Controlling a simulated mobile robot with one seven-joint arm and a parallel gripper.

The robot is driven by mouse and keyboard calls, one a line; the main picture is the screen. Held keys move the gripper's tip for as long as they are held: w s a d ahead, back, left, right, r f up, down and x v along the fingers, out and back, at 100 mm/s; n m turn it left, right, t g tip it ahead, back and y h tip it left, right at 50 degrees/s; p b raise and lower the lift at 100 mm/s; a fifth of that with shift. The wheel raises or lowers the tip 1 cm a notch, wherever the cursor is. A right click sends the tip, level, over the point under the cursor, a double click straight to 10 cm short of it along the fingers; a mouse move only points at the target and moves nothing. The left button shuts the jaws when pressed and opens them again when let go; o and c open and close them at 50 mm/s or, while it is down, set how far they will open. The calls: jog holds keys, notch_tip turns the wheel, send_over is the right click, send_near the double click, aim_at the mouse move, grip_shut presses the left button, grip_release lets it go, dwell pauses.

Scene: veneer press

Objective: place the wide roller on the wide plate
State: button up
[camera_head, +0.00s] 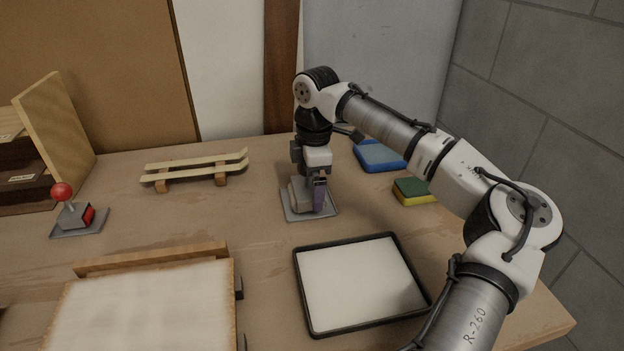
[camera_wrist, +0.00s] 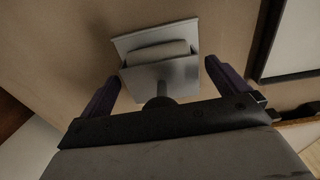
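A flat grey metal plate (camera_head: 290,214) lies on the table, and it also shows in the wrist view (camera_wrist: 190,32). A pale grey roller (camera_wrist: 155,53) lies across this plate in the wrist view, with its dark handle (camera_wrist: 161,92) rising towards my gripper (camera_wrist: 163,73). In the head view the roller (camera_head: 297,193) is partly hidden behind my gripper (camera_head: 312,200). My gripper points down above the plate. Its two dark purple fingers are spread wide on either side of the handle, with clear gaps to it. I cannot tell the roller's exact contact with the plate.
A black-rimmed tray (camera_head: 296,275) with a white bottom lies in front of the plate. A blue tray (camera_head: 380,156) and a green-yellow sponge (camera_head: 414,191) lie to the right. A wooden rack (camera_head: 195,170), a red-knobbed lever (camera_head: 63,193) and a framed white panel (camera_head: 145,305) are to the left.

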jog(key=shift+s+f, duration=0.2)
jog(key=shift+f, duration=0.3)
jog(key=r, duration=1.3)
jog(key=shift+w+d+r+b, duration=0.15)
jog(key=shift+w+d+b, duration=0.1)
jog(key=shift+b, duration=0.05)
